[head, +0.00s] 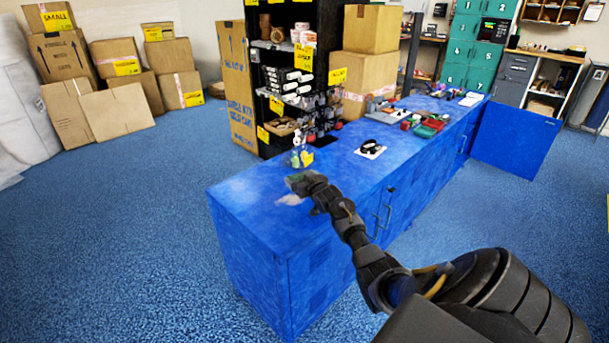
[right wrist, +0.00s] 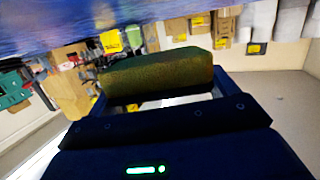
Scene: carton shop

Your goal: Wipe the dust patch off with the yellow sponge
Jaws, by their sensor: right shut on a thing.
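My right gripper (head: 299,184) is over the near left end of the blue counter (head: 245,215). It is shut on the sponge (right wrist: 157,75), which looks dark olive-green in the right wrist view and lies across the jaws. In the head view the sponge is mostly hidden by the gripper, with a small greenish part showing. The dust patch (head: 289,199) is a pale grey smear on the counter top, right beside and just in front of the gripper. I cannot tell whether the sponge touches the counter. My left gripper is out of view.
A spray bottle (head: 298,150) stands on the counter just behind the gripper, near a black shelf (head: 280,130). A black item on a white sheet (head: 370,149) and trays of tools (head: 431,126) lie farther right. The counter's near left corner is clear.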

